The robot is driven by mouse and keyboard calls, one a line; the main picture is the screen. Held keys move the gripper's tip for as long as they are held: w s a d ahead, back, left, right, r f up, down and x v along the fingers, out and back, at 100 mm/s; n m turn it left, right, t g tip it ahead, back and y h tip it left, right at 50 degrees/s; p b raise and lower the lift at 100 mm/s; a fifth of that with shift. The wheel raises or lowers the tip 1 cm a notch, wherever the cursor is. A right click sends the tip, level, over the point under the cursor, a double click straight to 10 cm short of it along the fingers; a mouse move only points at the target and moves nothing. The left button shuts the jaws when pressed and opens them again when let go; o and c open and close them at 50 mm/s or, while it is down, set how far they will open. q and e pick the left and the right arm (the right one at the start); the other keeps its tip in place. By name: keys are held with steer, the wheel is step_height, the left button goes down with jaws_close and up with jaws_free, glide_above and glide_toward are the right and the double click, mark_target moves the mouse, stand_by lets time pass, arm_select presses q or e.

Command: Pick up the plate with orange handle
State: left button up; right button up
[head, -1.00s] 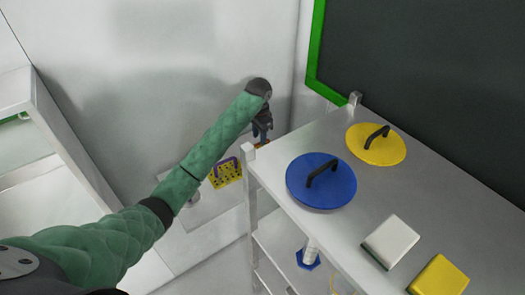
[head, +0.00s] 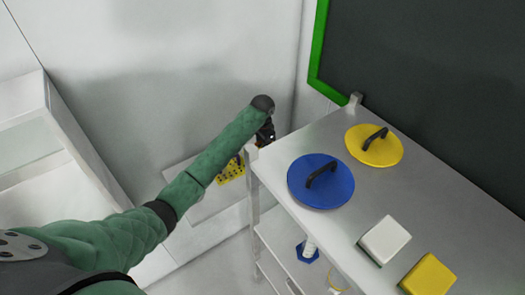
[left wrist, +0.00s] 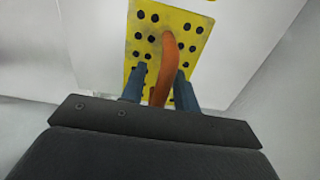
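The plate with orange handle (left wrist: 193,28) is yellow with black round holes and shows in the left wrist view. Its curved orange handle (left wrist: 164,68) stands between the two blue-grey fingers of my left gripper (left wrist: 159,72). The fingers are apart, with a gap on each side of the handle. In the head view my left gripper (head: 266,134) hangs by the far left corner of the shelf unit, its fingers mostly hidden. My right gripper is not in view.
A metal shelf unit (head: 300,145) stands close right, bearing a blue lid (head: 320,193), a yellow lid (head: 374,152), a white block (head: 385,239) and a yellow block (head: 430,276).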

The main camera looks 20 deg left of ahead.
arm_select(q)
steer(key=shift+r, duration=0.1)
jaws_close()
